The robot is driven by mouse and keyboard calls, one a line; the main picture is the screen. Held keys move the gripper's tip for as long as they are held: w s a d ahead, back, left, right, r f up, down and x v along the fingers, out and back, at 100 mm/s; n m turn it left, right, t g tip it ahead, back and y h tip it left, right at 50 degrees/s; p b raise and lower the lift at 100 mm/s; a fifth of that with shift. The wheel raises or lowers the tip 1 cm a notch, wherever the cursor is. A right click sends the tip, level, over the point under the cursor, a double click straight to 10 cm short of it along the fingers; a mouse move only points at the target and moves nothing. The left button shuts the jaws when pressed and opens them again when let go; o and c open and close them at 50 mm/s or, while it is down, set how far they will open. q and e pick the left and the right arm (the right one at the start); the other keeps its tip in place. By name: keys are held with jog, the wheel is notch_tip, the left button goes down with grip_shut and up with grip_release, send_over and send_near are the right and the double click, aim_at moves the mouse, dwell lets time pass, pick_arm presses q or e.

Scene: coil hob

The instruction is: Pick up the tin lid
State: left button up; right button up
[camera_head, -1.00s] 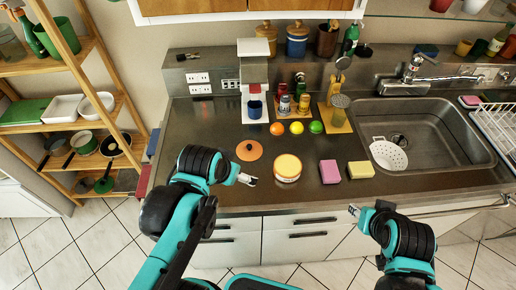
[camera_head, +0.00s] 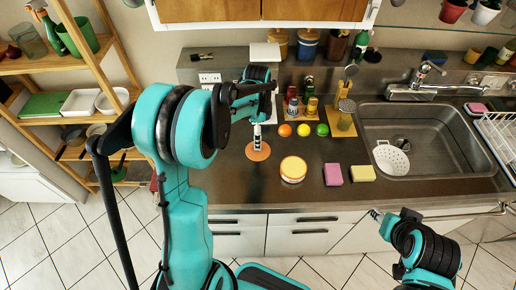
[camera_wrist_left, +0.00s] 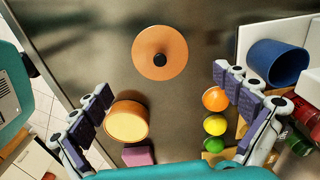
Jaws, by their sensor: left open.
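The tin lid is an orange-brown disc (camera_head: 258,152) with a small dark knob, lying flat on the steel counter. It also shows whole in the left wrist view (camera_wrist_left: 160,53), ahead of the fingers. My left gripper (camera_head: 258,140) points down above the lid in the head view and hides part of it. In the left wrist view its fingers (camera_wrist_left: 164,120) are spread wide, open and empty. A round cream-topped tin (camera_head: 292,169) stands on the counter to the right of the lid. My right gripper (camera_head: 376,214) is low in front of the counter; its fingers are too small to read.
An orange (camera_head: 284,130), a yellow ball (camera_head: 303,129) and a green ball (camera_head: 322,129) lie behind the tin. A blue mug (camera_wrist_left: 276,62) stands near the left gripper's fingers. Pink (camera_head: 332,173) and yellow (camera_head: 362,173) sponges lie right of the tin. The sink (camera_head: 440,174) is further right.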

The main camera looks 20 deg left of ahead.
pick_arm(q)
notch_tip(320, 180, down, 8)
jog(key=shift+d+r+b, duration=0.1)
jog(key=shift+d+b, duration=0.05)
jog(key=shift+b, duration=0.95)
jog(key=shift+r, duration=0.1)
jog(key=c, duration=1.5)
jog(key=shift+s, duration=0.1)
jog(key=c, duration=0.4)
jog(key=shift+c, duration=0.4)
